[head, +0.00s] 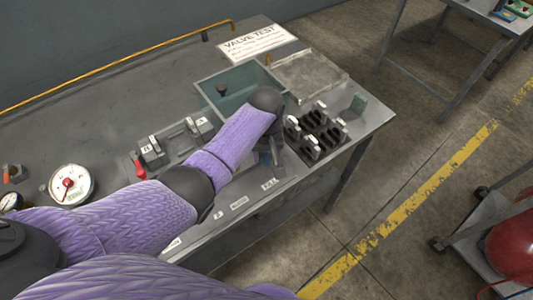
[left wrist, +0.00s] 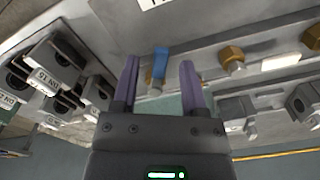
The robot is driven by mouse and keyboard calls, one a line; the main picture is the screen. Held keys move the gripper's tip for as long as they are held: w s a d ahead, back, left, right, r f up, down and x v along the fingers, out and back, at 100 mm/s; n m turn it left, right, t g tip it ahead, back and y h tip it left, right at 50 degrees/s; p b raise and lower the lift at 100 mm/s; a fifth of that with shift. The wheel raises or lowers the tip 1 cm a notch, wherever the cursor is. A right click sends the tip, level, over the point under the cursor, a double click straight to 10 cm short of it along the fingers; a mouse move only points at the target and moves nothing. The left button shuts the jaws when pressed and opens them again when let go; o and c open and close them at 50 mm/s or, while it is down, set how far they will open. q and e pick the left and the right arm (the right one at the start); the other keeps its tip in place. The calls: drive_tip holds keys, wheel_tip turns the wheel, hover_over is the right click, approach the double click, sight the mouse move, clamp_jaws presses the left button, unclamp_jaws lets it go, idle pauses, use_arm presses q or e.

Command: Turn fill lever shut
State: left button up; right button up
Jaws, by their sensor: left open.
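The blue fill lever (left wrist: 160,64) shows in the left wrist view between the two fingers of my left gripper (left wrist: 160,72). The fingers are open, with a visible gap on each side of the lever, and hold nothing. In the head view my left gripper (head: 272,158) points down at the bench's front edge, by the FILL label (head: 269,184). A small part of the blue lever (head: 263,158) shows beside it; the gripper and arm hide the rest. I cannot tell the lever's exact angle. My right gripper is not in view.
Brass fittings (left wrist: 232,58) sit near the blue lever. A cart with a red tank (head: 512,245) stands at right.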

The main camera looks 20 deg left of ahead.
use_arm(q)
drive_tip(key=shift+c, duration=0.8)
clamp_jaws()
drive_tip(key=shift+r, duration=0.1)
